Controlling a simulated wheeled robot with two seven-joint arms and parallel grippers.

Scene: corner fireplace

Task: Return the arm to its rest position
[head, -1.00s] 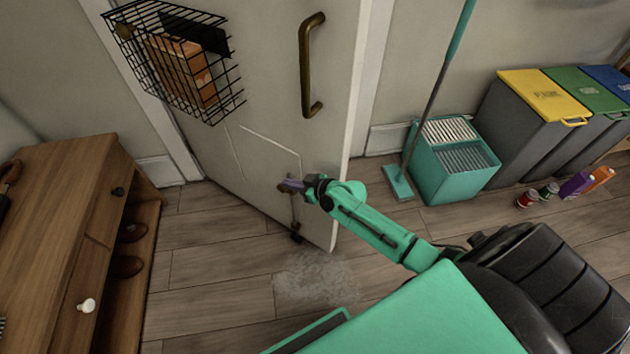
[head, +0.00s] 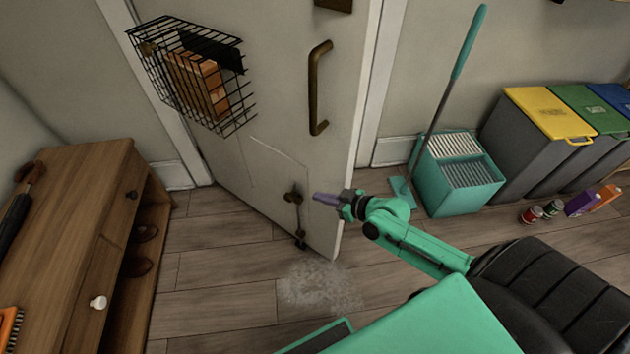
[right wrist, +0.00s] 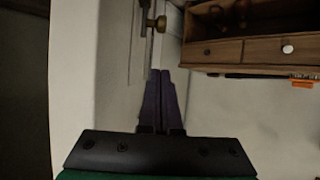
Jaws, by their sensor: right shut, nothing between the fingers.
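My right gripper (head: 328,199) is shut and empty, with its purple fingers together. In the head view it is in front of the lower right part of the white door (head: 275,110), just right of a brass door bolt (head: 293,197), with a gap between them. In the right wrist view the shut purple fingers (right wrist: 161,75) point toward the bolt's brass knob (right wrist: 157,23). My green right arm (head: 430,252) reaches in from the lower right. My left gripper is not in view.
A wire basket (head: 235,112) and a brass handle (head: 318,88) are on the door. A wooden cabinet (head: 70,190) stands at the left. A teal mop bucket (head: 460,190), mop (head: 436,120) and bins (head: 545,112) stand at the right. The floor between is mostly clear.

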